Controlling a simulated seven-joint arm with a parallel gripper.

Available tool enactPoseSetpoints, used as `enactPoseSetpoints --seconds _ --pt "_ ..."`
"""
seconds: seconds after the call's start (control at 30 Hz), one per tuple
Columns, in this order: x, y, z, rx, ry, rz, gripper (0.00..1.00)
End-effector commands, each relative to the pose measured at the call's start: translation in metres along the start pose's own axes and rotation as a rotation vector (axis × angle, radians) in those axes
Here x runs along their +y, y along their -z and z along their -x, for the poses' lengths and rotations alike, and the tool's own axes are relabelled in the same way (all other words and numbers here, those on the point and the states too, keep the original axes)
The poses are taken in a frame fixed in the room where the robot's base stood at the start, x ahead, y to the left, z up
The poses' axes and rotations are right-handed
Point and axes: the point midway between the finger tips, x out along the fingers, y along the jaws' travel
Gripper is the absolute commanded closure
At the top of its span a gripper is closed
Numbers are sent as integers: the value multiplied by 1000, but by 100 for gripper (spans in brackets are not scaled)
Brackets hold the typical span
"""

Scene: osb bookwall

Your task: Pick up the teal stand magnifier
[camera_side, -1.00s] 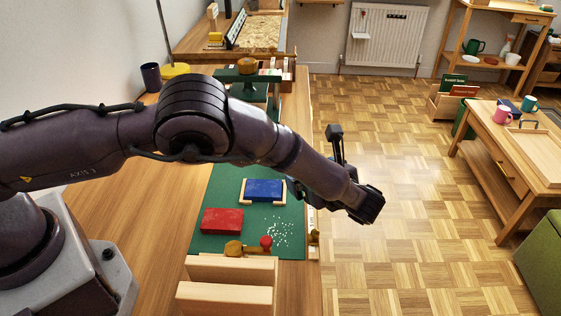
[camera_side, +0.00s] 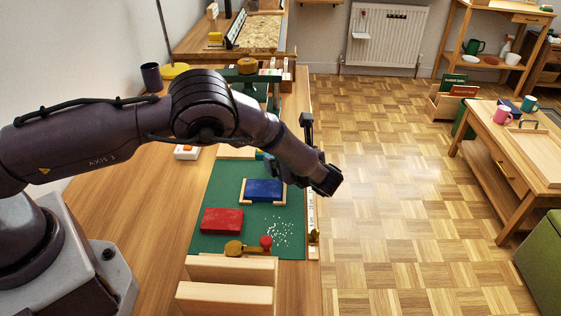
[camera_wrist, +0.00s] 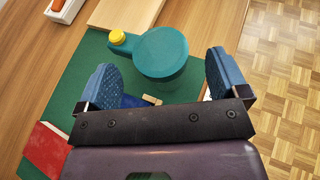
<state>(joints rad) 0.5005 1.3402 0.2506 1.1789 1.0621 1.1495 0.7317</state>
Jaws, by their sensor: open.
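The teal stand magnifier (camera_wrist: 161,52) shows in the wrist view as a round teal disc with a yellow knob on a short arm to its left. It is over the green mat. In the side view my arm hides most of it. My gripper (camera_wrist: 162,66) is open, with one blue finger pad on each side of the disc in the wrist picture. Nothing is held. I cannot tell the height of the fingers above it. In the side view the fingertips are hard to make out.
The green mat (camera_side: 215,185) holds a blue book (camera_side: 264,190) in a wooden holder and a red book (camera_side: 222,221). A white device with an orange part (camera_side: 187,152) stands left of the mat. Wooden blocks (camera_side: 230,268) stand at the front. Open floor lies right of the bench.

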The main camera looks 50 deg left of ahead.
Motion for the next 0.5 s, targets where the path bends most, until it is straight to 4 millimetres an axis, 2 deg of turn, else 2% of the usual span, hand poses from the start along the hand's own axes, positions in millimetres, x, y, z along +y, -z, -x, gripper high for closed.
enactPoseSetpoints --seconds 0.1,0.33,0.37,0.5 --pt "0 1 -16 0 -1 0 7" --pt "0 0 -18 0 1 1 7" --pt "0 0 -18 0 1 1 12" --pt "0 0 -18 1 1 1 44"
